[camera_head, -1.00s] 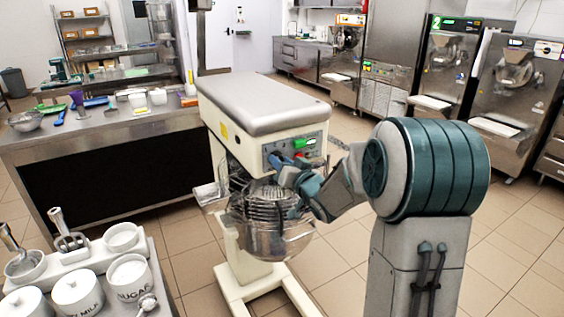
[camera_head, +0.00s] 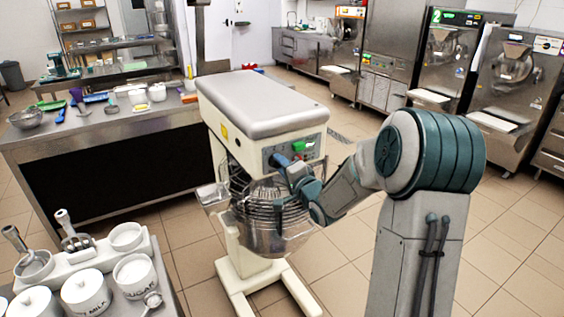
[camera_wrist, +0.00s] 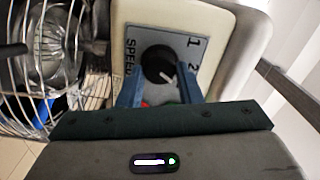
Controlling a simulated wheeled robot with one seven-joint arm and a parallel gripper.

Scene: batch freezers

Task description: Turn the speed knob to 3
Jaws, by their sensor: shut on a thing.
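The stand mixer (camera_head: 262,105) stands mid-floor, and its control panel faces my arm. In the wrist view the round black speed knob (camera_wrist: 157,58) sits on a grey plate (camera_wrist: 185,45) marked SPEED, 1 and 2. The knob's white mark points to the lower right, a little below the 2. My gripper (camera_wrist: 161,80) is shut on the knob, with one blue finger on each side. Any number past 2 is hidden behind the right finger. In the head view my gripper (camera_head: 288,170) is at the panel, and the knob is hard to make out there.
The wire guard and steel bowl (camera_head: 275,225) are just below the panel. A steel counter (camera_head: 100,130) with utensils stands at the left. A cart with white jars (camera_head: 85,290) is at the front left. Batch freezers (camera_head: 510,80) line the back right. Open tiled floor lies between.

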